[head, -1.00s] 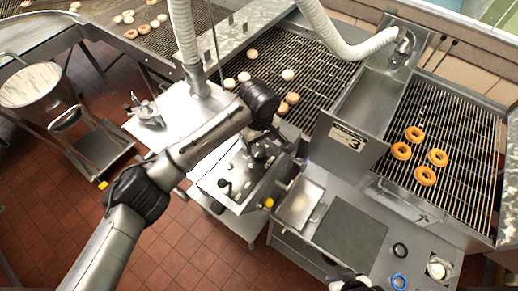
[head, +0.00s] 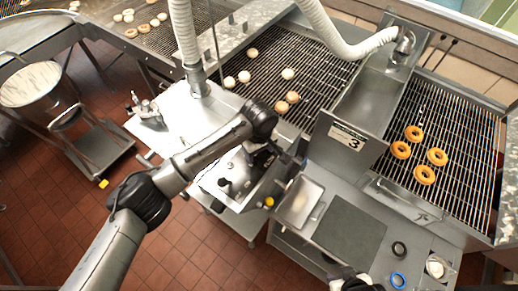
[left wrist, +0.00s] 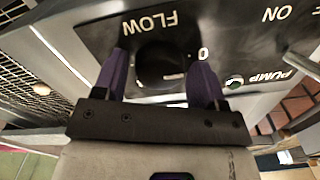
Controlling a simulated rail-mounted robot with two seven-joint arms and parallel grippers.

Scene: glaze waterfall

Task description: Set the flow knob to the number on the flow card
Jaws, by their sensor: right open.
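The flow card (head: 347,137) is a pale plate with a black 3, on the steel trough in the head view. The black round flow knob (left wrist: 160,65) sits on the dark panel by the word FLOW, upside down in the left wrist view; a 0 is beside it. My left gripper (left wrist: 161,85) has its two purple fingers on either side of the knob, apart, with small gaps seeming to show. Its fingers are hard to make out in the head view. The knob's pointer is not readable. My right gripper (head: 352,282) is open at the bottom edge, partly cut off.
The pump switch (left wrist: 236,82) is close to the right finger on the same panel. A steel tray (head: 299,203) and a dark mat (head: 350,228) lie right of the panel. Doughnuts (head: 425,174) sit on the right grid.

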